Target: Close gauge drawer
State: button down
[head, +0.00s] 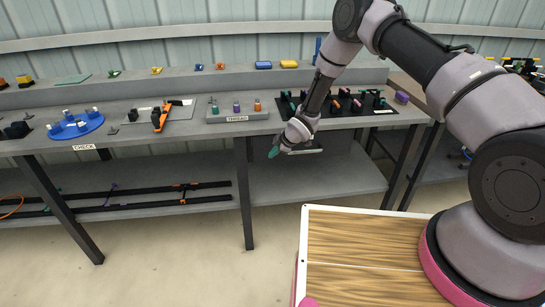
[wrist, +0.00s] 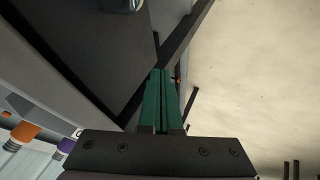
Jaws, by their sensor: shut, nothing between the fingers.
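My gripper (head: 273,153) is at the bench's front edge, just left of the drawer. Its green fingers (wrist: 160,76) are shut together and empty. I cannot tell whether they touch the panel.
The bench top (head: 200,133) holds a gauge block (head: 237,115), an orange tool (head: 161,115), a blue round fixture (head: 76,126) and a black rack on the right. A lower shelf (head: 310,180) and bench legs (head: 244,195) stand below. Open floor (head: 170,260) lies in front.

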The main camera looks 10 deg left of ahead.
jog(key=s+d+r+m+t+h, duration=0.1)
jog(key=d+r+m, duration=0.3)
jog(key=d+r, duration=0.75)
jog(key=s+d+r+m+t+h, duration=0.15)
jog(key=d+r+m, duration=0.35)
jog(key=r, duration=1.1)
jog(key=s+d+r+m+h, duration=0.1)
jog(key=d+r+m+h, duration=0.1)
jog(key=d+r, duration=0.95)
jog(key=s+d+r+m, duration=0.6)
jog(key=s+r+m, duration=0.1)
jog(key=s+r, duration=0.6)
jog(key=s+d+r+m, duration=0.1)
jog(key=s+r+m, duration=0.1)
jog(key=s, duration=0.6)
jog(key=s+d+r+m, duration=0.1)
jog(key=s+m, duration=0.3)
jog(key=s, duration=0.4)
jog(key=shift+s+d+r, duration=0.35)
jog(key=shift+s+r, duration=0.05)
jog(key=shift+t+y, duration=0.25)
